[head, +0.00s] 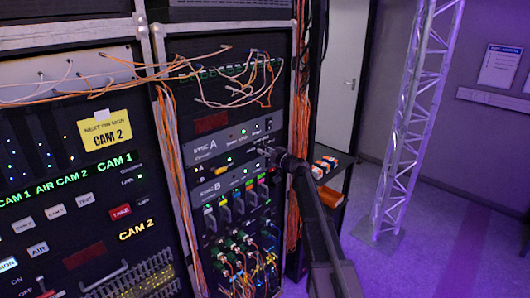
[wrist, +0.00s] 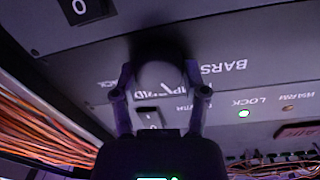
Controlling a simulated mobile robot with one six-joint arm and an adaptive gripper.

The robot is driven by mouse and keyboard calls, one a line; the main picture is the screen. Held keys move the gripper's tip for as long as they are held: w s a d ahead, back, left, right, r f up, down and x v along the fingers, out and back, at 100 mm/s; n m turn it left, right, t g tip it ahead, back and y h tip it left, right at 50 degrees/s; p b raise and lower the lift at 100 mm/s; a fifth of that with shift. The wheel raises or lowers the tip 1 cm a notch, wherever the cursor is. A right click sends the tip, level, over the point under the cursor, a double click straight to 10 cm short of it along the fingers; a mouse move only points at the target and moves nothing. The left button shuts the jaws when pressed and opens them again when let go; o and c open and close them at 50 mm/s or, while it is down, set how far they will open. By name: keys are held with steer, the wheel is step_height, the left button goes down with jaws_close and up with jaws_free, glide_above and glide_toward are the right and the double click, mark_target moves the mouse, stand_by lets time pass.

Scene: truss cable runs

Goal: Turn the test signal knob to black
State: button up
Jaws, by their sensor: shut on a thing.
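The test signal knob (wrist: 160,74) is a dark round knob on a grey rack panel in the wrist view. The two fingers of my gripper (wrist: 159,88) are on either side of it and shut on it. The word BARS (wrist: 223,67) stands upside down to the right of the knob. Letters ending in CK (wrist: 106,83) show to its left, partly covered by a finger. More lettering lies between the fingers, and I cannot clearly read where the knob points. In the head view my gripper (head: 270,152) meets the SYNC A panel (head: 225,140), and the arm hides the knob.
A small rocker switch (wrist: 150,117) sits close to the left finger, and a lit green LOCK lamp (wrist: 244,113) is to the right. Orange cables (wrist: 45,130) hang at the left. In the head view a truss (head: 410,120) stands on open floor at the right.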

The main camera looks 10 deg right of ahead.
steer(key=shift+m, duration=0.4)
steer(key=m, duration=0.3)
steer(key=shift+w, duration=0.1)
steer(key=m, duration=0.4)
steer(key=shift+m+p, duration=0.35)
steer(key=shift+m, duration=0.05)
steer(key=m, duration=0.4)
steer(key=shift+w+g, duration=0.1)
steer(key=shift+g, duration=0.3)
steer(key=m, duration=0.4)
steer(key=shift+m, duration=0.4)
steer(key=o, duration=1.2)
steer(key=shift+f, duration=0.1)
steer(key=shift+c, duration=0.2)
